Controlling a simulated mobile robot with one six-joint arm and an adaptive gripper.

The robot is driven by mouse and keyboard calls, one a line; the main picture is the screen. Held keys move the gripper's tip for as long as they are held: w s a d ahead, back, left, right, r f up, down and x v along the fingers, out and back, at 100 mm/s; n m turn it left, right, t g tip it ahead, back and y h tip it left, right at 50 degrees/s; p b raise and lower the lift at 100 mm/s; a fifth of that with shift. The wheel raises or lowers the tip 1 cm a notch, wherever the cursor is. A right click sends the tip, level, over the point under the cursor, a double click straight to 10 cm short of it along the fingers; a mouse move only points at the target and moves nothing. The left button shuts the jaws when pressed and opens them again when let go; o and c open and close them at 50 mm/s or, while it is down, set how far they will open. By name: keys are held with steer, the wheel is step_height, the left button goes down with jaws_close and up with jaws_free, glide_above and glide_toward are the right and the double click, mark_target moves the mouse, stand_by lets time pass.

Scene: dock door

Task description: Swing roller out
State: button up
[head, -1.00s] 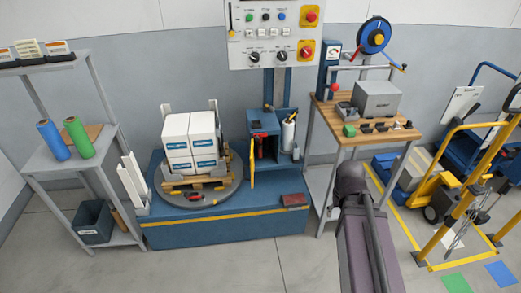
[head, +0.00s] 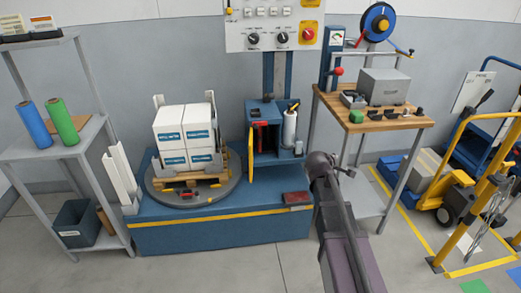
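The blue stretch-wrapping machine (head: 220,233) stands against the back wall. Its film carriage (head: 263,110) is an open blue box on the mast, with a yellow door or flap (head: 251,156) at its left edge. Red parts (head: 262,137) show inside the box. A pale upright film roll (head: 290,131) stands at the carriage's right side. I cannot tell which part is the roller or whether it is swung out. My arm rises from the bottom right to a dark joint in front of the machine's right end.
White cartons (head: 184,140) on a small pallet sit on the round turntable (head: 165,198). A control panel (head: 273,25) hangs above. A grey shelf (head: 62,150) stands left, a wooden workbench (head: 375,122) right. A yellow barrier (head: 475,215) stands far right. Floor in front is clear.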

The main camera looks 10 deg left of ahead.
steer(key=w+a+f+n+t+b, duration=0.3)
steer(key=w+a+n+t+b, duration=0.1)
steer(key=w+a+n+b, duration=0.3)
steer(key=n+t+y+b, duration=0.4)
steer(key=n+y+b, duration=0.6)
steer(key=n+b, duration=0.65)
glide_toward(261, 140)
steer(key=s+n+p, duration=0.2)
steer(key=s+n, duration=0.1)
steer(key=shift+d+r, duration=0.2)
steer(key=shift+d, duration=0.2)
steer(key=shift+w, duration=0.1)
steer(key=x, duration=1.3)
steer(key=shift+w+a+f, duration=0.15)
steer(key=shift+w+a, duration=0.05)
steer(key=shift+w, duration=0.05)
jaws_close()
